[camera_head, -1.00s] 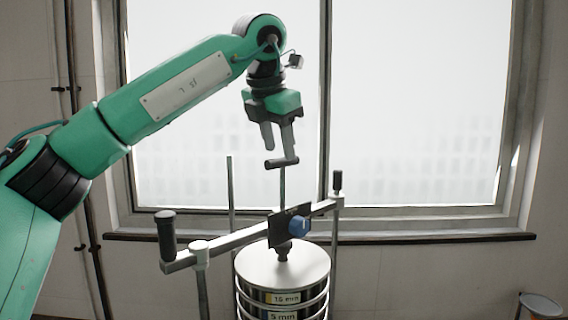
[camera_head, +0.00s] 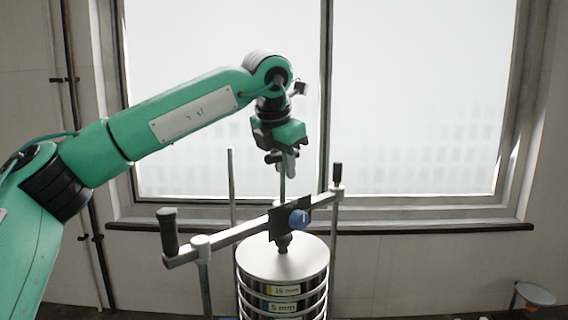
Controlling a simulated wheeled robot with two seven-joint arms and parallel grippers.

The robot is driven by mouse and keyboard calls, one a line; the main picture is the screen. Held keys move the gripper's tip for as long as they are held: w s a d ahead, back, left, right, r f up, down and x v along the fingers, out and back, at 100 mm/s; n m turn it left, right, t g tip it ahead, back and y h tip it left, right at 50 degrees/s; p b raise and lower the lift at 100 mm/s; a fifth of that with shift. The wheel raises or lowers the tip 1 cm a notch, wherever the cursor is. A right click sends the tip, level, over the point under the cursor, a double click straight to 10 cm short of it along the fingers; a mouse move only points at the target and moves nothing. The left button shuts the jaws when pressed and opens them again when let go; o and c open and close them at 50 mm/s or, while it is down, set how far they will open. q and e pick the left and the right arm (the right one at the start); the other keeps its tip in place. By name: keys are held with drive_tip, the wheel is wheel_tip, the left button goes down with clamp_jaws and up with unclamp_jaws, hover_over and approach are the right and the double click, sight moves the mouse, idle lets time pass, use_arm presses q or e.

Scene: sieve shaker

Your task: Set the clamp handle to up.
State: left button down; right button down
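A short dark handle bar (camera_head: 273,157) sits across the top of a thin upright rod (camera_head: 282,190) over the sieve stack. My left gripper (camera_head: 289,166) points down at the handle bar from above. Its fingers overlap the bar in this view, so I cannot tell whether they grip it. Below, a crossbar (camera_head: 228,236) carries a dark plate (camera_head: 277,226) with a blue knob (camera_head: 299,219). Black knobs stand upright at its left end (camera_head: 168,231) and right end (camera_head: 338,175). My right gripper is not in view.
The round sieve stack (camera_head: 284,262) stands under the crossbar between upright posts (camera_head: 333,225). A large window (camera_head: 420,110) with a sill lies behind. A shallow dish (camera_head: 536,294) is at the lower right. The space right of the stack is clear.

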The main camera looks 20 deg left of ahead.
use_arm(q)
drive_tip(key=shift+r, duration=0.15)
wheel_tip(320, 180, up, 3)
drive_tip(key=shift+r+p, duration=0.1)
drive_tip(key=shift+p, duration=0.55)
drive_tip(key=shift+w, duration=0.1)
drive_tip(key=shift+a, duration=0.1)
drive_tip(key=c, duration=1.3)
unclamp_jaws()
